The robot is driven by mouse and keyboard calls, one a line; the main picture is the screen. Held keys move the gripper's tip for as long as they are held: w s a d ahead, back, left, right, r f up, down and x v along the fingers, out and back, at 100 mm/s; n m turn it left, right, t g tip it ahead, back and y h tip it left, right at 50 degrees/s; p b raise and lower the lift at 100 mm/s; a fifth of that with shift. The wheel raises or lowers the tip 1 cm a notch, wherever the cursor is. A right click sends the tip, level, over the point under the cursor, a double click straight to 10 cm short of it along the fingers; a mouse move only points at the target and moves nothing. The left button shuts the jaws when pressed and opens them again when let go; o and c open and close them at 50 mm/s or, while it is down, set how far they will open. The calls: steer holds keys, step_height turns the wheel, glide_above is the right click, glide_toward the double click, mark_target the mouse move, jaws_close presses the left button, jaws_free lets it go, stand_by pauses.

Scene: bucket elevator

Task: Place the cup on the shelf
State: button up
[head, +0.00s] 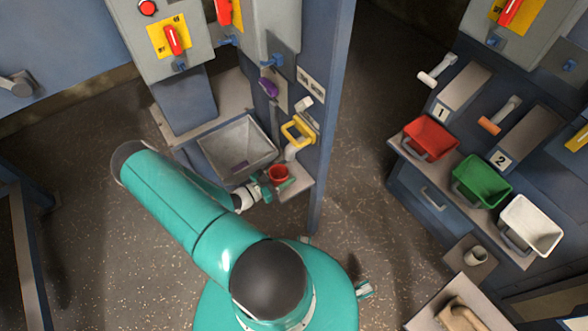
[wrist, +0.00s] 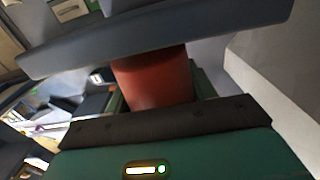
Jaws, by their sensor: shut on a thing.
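A small red cup (head: 278,174) is held in my gripper (head: 267,186) at the edge of a small grey shelf (head: 297,184) on the blue post. In the wrist view, the cup (wrist: 155,82) sits between the jaws. A grey-blue bar covers its upper part, and my dark finger edge hides its bottom. I cannot tell whether the cup touches the shelf.
A grey bin (head: 238,150) stands just left of the cup. A yellow handle (head: 298,131) and a pale spout are above the shelf. Red (head: 430,138), green (head: 482,181) and white (head: 531,225) buckets sit on the right unit. Open floor lies between.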

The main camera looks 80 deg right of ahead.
steer(key=x, duration=0.4)
steer(key=shift+s+d, duration=0.25)
steer(key=shift+s, duration=0.05)
steer(key=shift+f, duration=0.3)
steer(key=shift+f, duration=0.15)
steer(key=o, duration=1)
steer(key=shift+o, duration=0.2)
steer(key=v, duration=1.2)
steer(key=shift+w, duration=0.1)
